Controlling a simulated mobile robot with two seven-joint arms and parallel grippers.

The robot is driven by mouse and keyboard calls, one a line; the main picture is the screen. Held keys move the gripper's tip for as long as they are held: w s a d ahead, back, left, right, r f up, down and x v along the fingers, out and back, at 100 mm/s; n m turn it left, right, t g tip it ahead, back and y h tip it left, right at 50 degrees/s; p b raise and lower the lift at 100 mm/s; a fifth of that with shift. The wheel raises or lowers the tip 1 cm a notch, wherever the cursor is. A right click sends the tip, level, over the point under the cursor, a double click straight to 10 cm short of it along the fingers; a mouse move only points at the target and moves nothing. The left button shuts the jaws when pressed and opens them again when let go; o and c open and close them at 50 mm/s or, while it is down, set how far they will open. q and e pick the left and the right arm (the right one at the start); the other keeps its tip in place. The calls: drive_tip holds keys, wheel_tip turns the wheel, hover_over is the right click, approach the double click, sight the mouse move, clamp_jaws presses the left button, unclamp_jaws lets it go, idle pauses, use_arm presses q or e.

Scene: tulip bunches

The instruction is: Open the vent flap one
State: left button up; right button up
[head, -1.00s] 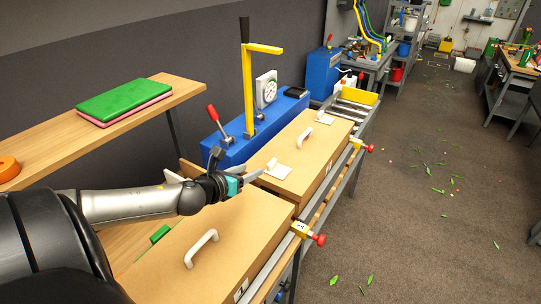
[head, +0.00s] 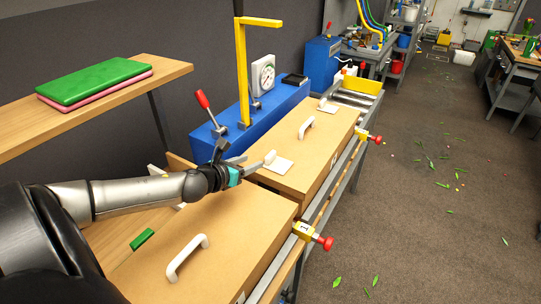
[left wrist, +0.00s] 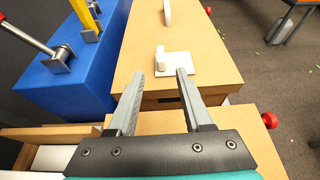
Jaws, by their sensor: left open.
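A white plate with a small upright white tab (head: 281,165) lies on the near end of the farther wooden box (head: 300,150). It looks like a vent flap and lies flat; in the left wrist view the plate (left wrist: 178,65) is just beyond my fingertips. A second white plate (head: 328,107) is at the far end of the box. My left gripper (head: 250,166) is open and empty, just short of the near plate's tab. It also shows in the left wrist view (left wrist: 158,76), with the fingers apart. I cannot tell whether they touch the tab. My right gripper is not in view.
The nearer wooden box (head: 205,228) has a white handle (head: 187,257). A yellow clamp marked 1 (head: 303,229) with a red knob sits on the rail. A blue block (head: 240,125) with a yellow post (head: 242,80) and red-tipped lever stands behind.

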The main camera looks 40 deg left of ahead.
sight(270, 154)
use_arm(q)
drive_tip(key=shift+b+x, duration=0.75)
drive_tip(key=shift+x, duration=5.5)
clamp_jaws()
